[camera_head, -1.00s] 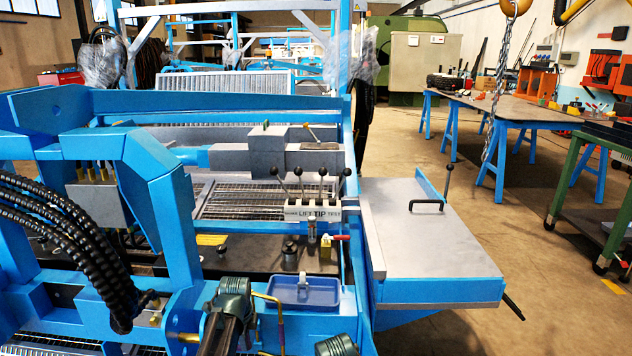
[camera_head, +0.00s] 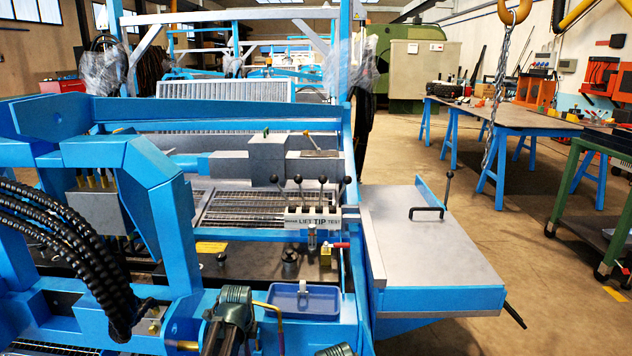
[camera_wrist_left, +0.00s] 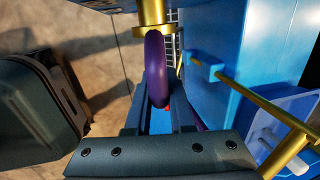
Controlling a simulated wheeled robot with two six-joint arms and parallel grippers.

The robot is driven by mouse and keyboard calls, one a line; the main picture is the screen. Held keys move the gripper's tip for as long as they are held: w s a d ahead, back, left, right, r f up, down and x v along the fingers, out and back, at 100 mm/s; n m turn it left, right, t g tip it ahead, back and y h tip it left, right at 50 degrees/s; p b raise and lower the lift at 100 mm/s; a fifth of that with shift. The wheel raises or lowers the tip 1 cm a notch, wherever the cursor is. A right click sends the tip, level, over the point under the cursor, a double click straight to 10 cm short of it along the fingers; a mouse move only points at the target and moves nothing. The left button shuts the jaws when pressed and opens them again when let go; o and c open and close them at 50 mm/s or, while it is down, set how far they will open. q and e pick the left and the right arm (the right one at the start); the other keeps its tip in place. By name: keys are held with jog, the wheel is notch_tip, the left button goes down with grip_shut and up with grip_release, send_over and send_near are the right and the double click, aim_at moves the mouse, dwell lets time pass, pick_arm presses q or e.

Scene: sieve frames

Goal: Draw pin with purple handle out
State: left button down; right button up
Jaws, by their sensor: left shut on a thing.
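The purple handle (camera_wrist_left: 155,62) is a thick curved loop in the left wrist view. It hangs from a brass collar (camera_wrist_left: 153,31) at the top of that view. My left gripper (camera_wrist_left: 157,106) has a dark finger on each side of the loop and is shut on it. The rest of the loop shows behind the right finger. How far the pin sits in its hole is hidden. In the head view neither the purple handle nor the fingertips of my left gripper can be made out.
A gold rod (camera_wrist_left: 230,82) and a blue tray (camera_wrist_left: 270,130) lie right of my left gripper. In the head view, a blue machine frame (camera_head: 165,200), black hoses (camera_head: 85,250) and a lever block (camera_head: 312,218) surround the workspace.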

pick_arm(q)
jog(key=shift+d, duration=0.15)
jog(key=shift+d, duration=0.3)
jog(key=shift+d, duration=0.15)
dwell(1.4)
jog(key=shift+d, duration=0.5)
jog(key=shift+d, duration=0.45)
dwell(0.4)
jog(key=shift+d, duration=0.9)
jog(key=shift+d, duration=0.25)
jog(key=shift+s+d, duration=0.1)
jog(key=shift+d, duration=0.75)
jog(key=shift+d, duration=0.15)
dwell(0.4)
